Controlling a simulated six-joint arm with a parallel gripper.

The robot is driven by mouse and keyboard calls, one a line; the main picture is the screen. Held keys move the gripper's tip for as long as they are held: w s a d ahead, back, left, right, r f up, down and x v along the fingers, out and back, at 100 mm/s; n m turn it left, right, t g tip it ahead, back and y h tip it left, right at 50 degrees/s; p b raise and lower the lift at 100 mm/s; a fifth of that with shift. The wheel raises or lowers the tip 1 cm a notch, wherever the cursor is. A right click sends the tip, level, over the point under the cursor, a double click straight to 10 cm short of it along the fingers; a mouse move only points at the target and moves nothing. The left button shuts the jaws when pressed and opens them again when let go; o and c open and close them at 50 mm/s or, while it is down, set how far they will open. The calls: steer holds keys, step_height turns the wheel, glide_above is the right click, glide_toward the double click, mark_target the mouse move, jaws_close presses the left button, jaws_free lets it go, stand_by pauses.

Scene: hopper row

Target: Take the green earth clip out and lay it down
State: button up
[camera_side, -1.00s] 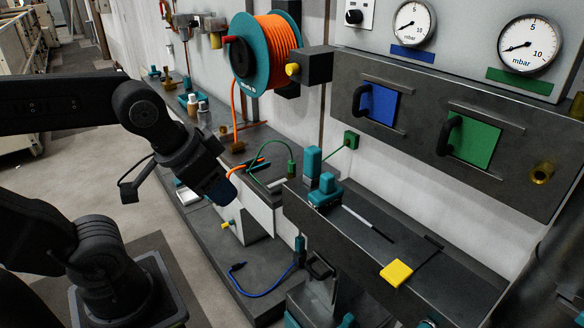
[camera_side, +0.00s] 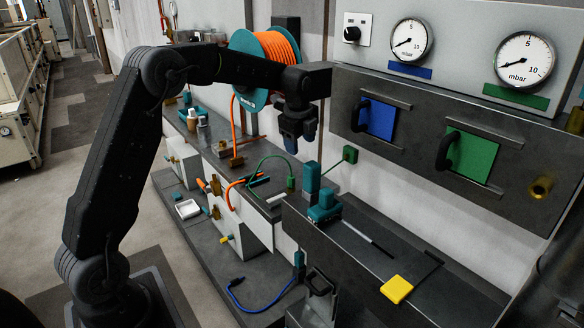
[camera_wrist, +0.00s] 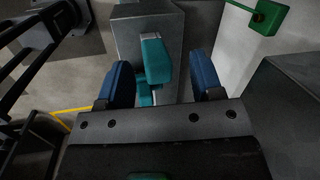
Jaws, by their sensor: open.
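Two green pieces could be the earth clip, and I cannot tell which. One is a small upright green piece (camera_side: 291,183) at the end of a looped green cable on the bench. The other is a green block (camera_side: 350,154) by the wall with a green wire. A green block with a wire (camera_wrist: 270,17) shows at the upper right in the wrist view. My gripper (camera_side: 298,140) is open and empty, pointing down above the bench. Its blue fingers (camera_wrist: 163,82) appear either side of a teal block (camera_wrist: 155,60), which lies beyond them.
Teal fittings (camera_side: 323,206) stand on the dark bench right of my gripper, with a yellow tag (camera_side: 397,289) nearer the front. An orange cable reel (camera_side: 262,70) is behind my arm. A panel with blue (camera_side: 378,118) and green (camera_side: 472,155) plates is at right.

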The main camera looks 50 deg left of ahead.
mark_target(291, 178)
steer(key=w+a+f+m, duration=0.1)
steer(key=a+f+m, duration=0.1)
steer(key=f, duration=0.3)
steer(key=w+a+f+m+g, duration=0.1)
steer(key=w+a+f+m, duration=0.1)
steer(key=a+f, duration=0.2)
steer(key=w+a+f+m, duration=0.2)
steer(key=a+f, duration=0.2)
steer(key=f, duration=0.1)
steer(key=shift+a+f+g, duration=0.1)
steer(key=shift+f+g, duration=0.2)
steer(key=shift+m, duration=0.3)
steer(key=shift+w+a+f, duration=0.1)
steer(key=shift+a+f, duration=0.1)
steer(key=shift+f, duration=1.05)
steer(key=shift+w+a+f, duration=0.1)
steer(key=shift+a+f, duration=0.05)
steer(key=shift+f, duration=1.1)
steer(key=shift+a+f, duration=0.2)
steer(key=shift+f, duration=1.05)
steer(key=shift+r, duration=0.1)
steer(key=c, duration=1.1)
